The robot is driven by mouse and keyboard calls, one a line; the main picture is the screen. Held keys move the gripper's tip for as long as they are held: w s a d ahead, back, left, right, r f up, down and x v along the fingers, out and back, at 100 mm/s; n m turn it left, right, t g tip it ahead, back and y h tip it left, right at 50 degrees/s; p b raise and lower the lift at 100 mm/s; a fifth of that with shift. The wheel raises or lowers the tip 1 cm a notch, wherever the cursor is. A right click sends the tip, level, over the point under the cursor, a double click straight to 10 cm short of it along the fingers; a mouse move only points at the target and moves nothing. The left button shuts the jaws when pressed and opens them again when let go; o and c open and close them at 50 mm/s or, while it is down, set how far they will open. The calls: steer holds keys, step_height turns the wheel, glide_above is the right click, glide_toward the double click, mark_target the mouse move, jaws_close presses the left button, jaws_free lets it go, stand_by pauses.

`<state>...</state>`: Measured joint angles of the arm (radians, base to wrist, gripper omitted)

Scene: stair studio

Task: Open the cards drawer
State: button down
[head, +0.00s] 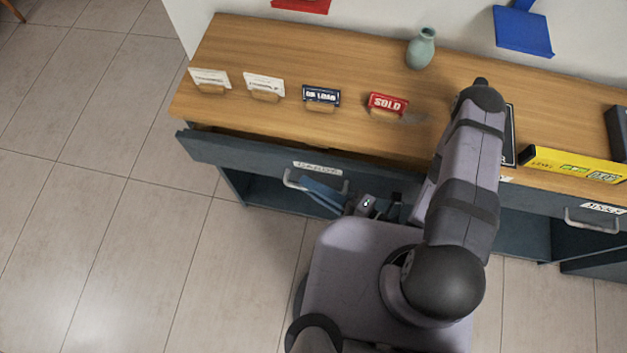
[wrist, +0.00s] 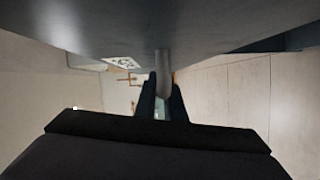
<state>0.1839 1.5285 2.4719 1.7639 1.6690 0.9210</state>
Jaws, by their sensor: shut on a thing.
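The cards drawer (head: 250,157) has a dark blue-grey front with a white label and stands partly out from the cabinet, with a dark gap behind its front. Its metal bar handle (head: 344,188) is below the label. The drawer's inside is mostly hidden.
The wooden counter (head: 300,55) carries several card stands, a green vase (head: 421,48) and a yellow box (head: 572,165). Another drawer handle (head: 592,222) is at the right. Tiled floor (head: 110,240) is clear at the left. My arm hides part of the counter.

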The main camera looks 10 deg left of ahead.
steer(key=c, duration=1.8)
jaws_free()
steer(key=shift+c, duration=0.2)
